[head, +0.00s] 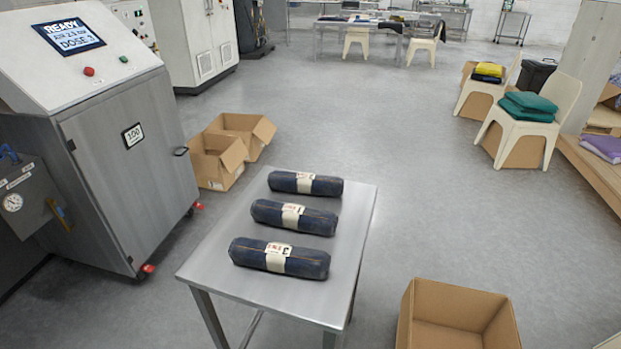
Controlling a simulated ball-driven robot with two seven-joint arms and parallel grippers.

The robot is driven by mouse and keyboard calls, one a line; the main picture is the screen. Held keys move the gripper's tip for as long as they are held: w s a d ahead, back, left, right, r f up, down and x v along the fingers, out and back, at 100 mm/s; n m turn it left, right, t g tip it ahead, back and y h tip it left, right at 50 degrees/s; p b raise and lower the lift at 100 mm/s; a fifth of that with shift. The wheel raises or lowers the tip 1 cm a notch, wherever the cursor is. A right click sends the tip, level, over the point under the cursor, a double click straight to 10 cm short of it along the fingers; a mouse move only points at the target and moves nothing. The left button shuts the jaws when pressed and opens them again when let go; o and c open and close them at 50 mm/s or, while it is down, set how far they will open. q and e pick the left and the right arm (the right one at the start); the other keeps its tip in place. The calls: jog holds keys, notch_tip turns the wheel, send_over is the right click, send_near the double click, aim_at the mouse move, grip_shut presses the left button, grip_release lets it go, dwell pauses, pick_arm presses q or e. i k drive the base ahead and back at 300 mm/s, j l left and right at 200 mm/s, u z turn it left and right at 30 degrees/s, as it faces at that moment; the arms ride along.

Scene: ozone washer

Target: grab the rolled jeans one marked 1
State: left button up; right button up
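Three dark blue rolled jeans with cream paper bands lie side by side on a small metal table (208,268). The middle roll (265,211) has a band whose small print seems to read 1. The far roll (328,187) seems to be marked 2, and the near roll (310,264) seems to be marked 3. The print is small and hard to read. The rolls are apart, with narrow gaps between them. Neither of my grippers is in view.
A grey washer cabinet (150,150) with a lit screen stands left of the table. Open cardboard boxes stand behind the table (215,165) and at front right (455,300). Chairs with folded cloth (525,115) are at the right.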

aim_at(294, 216)
jog(key=i+j+z, duration=0.4)
jog(key=j, duration=0.35)
jog(key=i+j+z, duration=0.2)
jog(key=j, duration=0.25)
jog(key=i, duration=0.1)
